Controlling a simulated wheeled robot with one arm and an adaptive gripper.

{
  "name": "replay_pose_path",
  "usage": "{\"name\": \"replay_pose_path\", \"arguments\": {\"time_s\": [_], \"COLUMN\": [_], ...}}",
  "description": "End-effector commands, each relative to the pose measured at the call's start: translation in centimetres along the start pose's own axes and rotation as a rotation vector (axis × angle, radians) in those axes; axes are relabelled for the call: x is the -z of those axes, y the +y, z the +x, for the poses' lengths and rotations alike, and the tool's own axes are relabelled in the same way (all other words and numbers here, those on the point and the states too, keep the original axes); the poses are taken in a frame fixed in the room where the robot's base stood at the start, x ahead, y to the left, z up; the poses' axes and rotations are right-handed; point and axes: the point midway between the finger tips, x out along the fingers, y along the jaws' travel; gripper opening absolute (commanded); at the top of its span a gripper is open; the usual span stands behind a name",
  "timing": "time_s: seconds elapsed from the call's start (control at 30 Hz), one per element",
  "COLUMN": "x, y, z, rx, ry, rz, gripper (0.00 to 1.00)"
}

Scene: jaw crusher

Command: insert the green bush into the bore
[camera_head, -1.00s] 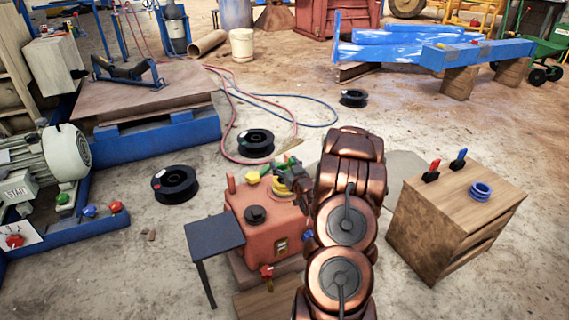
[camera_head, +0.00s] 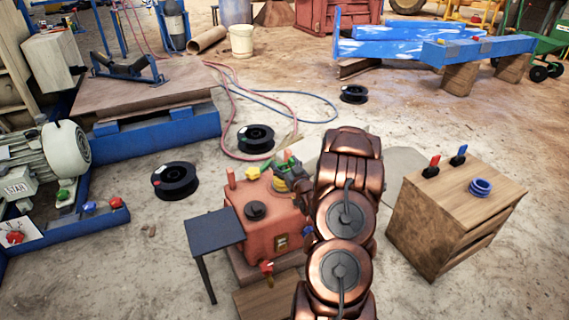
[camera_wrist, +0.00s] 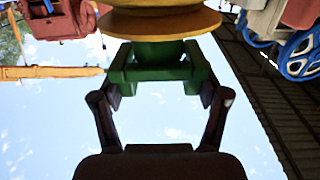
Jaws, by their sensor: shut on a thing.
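My gripper (camera_wrist: 160,75) is shut on the green bush (camera_wrist: 155,68), with dark fingers on both sides of it in the wrist view. A round yellow stepped piece (camera_wrist: 160,22) lies right against or very close to the bush at the top of that view. I cannot tell whether they touch. In the head view the green bush (camera_head: 286,162) shows small at the end of my arm, above the back right of the red housing (camera_head: 277,217). The yellow piece there is partly hidden by my arm. The bore cannot be made out.
The red housing carries a black cap (camera_head: 255,210), a yellow knob (camera_head: 252,173) and a red handle (camera_head: 231,177). A dark side table (camera_head: 215,230) stands left. A wooden cabinet (camera_head: 440,225) with blue rings (camera_head: 480,187) stands right. Black reels (camera_head: 174,181) lie on the floor.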

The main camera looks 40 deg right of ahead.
Motion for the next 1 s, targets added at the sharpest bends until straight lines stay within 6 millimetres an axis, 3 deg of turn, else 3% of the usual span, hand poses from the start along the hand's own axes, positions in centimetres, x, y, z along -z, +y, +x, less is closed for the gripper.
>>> {"name": "replay_pose_path", "arguments": {"time_s": [0.07, 0.1, 0.3, 0.77, 1.0], "x": [-0.1, -0.1, -0.1, -0.2, -0.4], "y": [0.0, 0.0, 0.0, 0.0, 0.1], "z": [0.0, 0.0, 0.0, -0.5, -3.6], "rx": [0.0, 0.0, 0.0, 0.0, -0.003], "ry": [0.001, 0.001, 0.0, -0.001, -0.006], "rz": [0.0, 0.0, 0.0, 0.0, 0.003], "gripper": [0.28, 0.77, 0.98, 1.0, 1.0]}}
